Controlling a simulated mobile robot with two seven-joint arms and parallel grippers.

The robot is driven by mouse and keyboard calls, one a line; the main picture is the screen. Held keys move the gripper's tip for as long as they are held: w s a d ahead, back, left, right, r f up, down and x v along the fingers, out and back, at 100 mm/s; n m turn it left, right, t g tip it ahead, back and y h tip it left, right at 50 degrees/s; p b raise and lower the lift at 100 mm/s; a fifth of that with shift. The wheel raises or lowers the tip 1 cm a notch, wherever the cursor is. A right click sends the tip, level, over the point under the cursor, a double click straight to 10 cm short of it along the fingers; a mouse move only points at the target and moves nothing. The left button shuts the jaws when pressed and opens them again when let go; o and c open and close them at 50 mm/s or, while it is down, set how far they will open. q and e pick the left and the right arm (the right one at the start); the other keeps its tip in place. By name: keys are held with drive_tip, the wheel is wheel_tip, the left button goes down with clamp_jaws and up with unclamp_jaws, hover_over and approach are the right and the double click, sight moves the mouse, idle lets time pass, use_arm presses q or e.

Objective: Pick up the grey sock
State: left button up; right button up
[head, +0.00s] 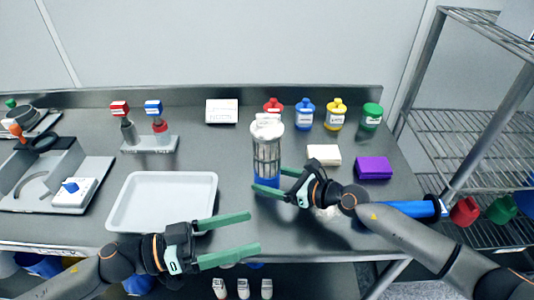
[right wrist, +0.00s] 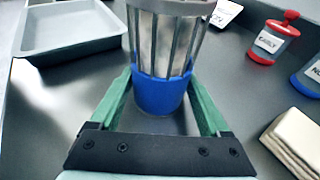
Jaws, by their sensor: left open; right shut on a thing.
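No plainly separate grey sock shows. An upright cage-like cylinder with a blue base (head: 267,181) stands on the steel table, with pale grey-white material (right wrist: 158,40) inside its bars. I cannot tell whether that material is the sock. My right gripper (head: 269,179) is shut on the blue base, one green finger on each side, as the right wrist view shows (right wrist: 162,85). A pale patch (head: 328,213) lies partly hidden under my right arm; I cannot tell what it is. My left gripper (head: 254,231) is open and empty near the table's front edge, right of the white tray.
The white tray (head: 116,215) is empty. Red, blue, yellow and green-lidded containers (head: 305,115) stand at the back. A cream block (head: 324,154) and a purple block (head: 373,167) lie right of the cylinder. A wire rack (head: 470,122) stands at the right.

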use_arm(q)
drive_tip(key=w+d+r+m+g+y, duration=0.2)
drive_tip(key=d+r+m+g, duration=0.35)
drive_tip(key=m, duration=0.85)
drive_tip(key=m+t+y, duration=0.6)
drive_tip(key=m+y, duration=0.5)
drive_tip(key=y, duration=0.5)
approach(267, 116)
drive_tip(key=shift+g, duration=0.25)
drive_tip(key=x, duration=0.5)
drive_tip(key=shift+s+a+f, duration=0.1)
drive_tip(key=shift+a+f, duration=0.1)
drive_tip(key=shift+f, duration=0.2)
drive_tip(key=shift+w+d+x, duration=0.1)
drive_tip(key=shift+w+x, duration=0.1)
drive_tip(key=shift+x, duration=1.15)
drive_tip(key=shift+w+d+x, duration=0.1)
drive_tip(key=shift+w+x, duration=0.15)
drive_tip(key=shift+x, duration=1.05)
drive_tip(key=shift+r, duration=0.2)
drive_tip(key=shift+c, duration=0.4)
